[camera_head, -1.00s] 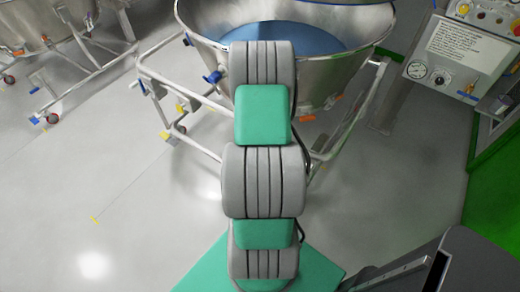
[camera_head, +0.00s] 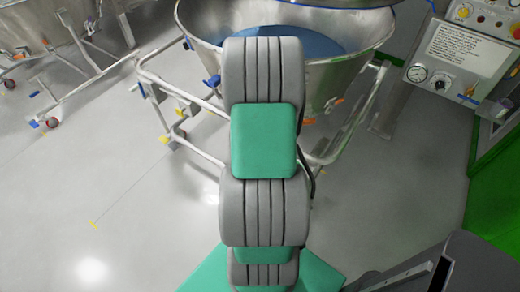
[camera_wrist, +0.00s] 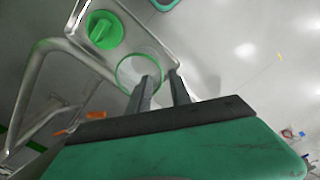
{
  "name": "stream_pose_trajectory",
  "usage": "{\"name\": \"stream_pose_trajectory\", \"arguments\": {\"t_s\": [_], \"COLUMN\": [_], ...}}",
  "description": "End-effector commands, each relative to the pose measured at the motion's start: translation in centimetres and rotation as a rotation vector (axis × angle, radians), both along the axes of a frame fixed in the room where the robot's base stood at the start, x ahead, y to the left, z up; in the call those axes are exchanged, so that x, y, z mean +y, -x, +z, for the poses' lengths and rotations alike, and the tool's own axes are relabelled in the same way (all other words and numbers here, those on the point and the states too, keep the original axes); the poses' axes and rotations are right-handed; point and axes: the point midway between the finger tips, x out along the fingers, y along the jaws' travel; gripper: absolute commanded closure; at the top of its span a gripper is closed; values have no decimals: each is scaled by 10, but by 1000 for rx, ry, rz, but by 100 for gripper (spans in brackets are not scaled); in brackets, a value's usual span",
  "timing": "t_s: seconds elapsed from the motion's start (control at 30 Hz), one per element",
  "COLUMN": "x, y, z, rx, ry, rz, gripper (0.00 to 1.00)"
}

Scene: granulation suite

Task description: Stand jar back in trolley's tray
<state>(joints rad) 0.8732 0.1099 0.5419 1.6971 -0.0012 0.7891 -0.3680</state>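In the wrist view, a clear round jar (camera_wrist: 128,71) with a green rim shows at the end of the trolley's steel tray (camera_wrist: 147,40). I cannot tell whether it rests on the tray floor. A green round item (camera_wrist: 103,30), like a cap with a raised bar, lies further along the tray. My gripper (camera_wrist: 162,76) has its two fingers apart, with the left finger overlapping the jar's rim and the right finger just beyond it. I see no clear contact. In the head view my arm hides the gripper, and neither jar nor tray can be made out.
A large steel bowl (camera_head: 340,82) with blue contents stands on a tubular frame beyond my arm. A control panel (camera_head: 460,50) with gauges is at the upper right, beside a green floor area (camera_head: 500,205). Another wheeled steel vessel (camera_head: 25,25) stands upper left. The grey floor (camera_head: 100,190) at left is clear.

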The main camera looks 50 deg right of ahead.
Motion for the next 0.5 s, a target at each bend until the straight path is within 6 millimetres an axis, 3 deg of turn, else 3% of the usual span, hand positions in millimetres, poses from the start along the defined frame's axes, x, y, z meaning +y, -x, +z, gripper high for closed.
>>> {"name": "stream_pose_trajectory", "arguments": {"t_s": [0.1,0.27,0.33,0.37,0.43,0.47,0.5], "x": [0,1,10,19,55,78,114], "y": [0,0,-7,-13,-34,-43,-54], "z": [19,29,37,44,69,82,102], "rx": [-1,0,-6,-12,-39,-54,-82], "ry": [0,-1,7,14,38,49,65], "rz": [0,1,19,35,96,130,183], "gripper": [75,75,75,75,75,75,75]}}
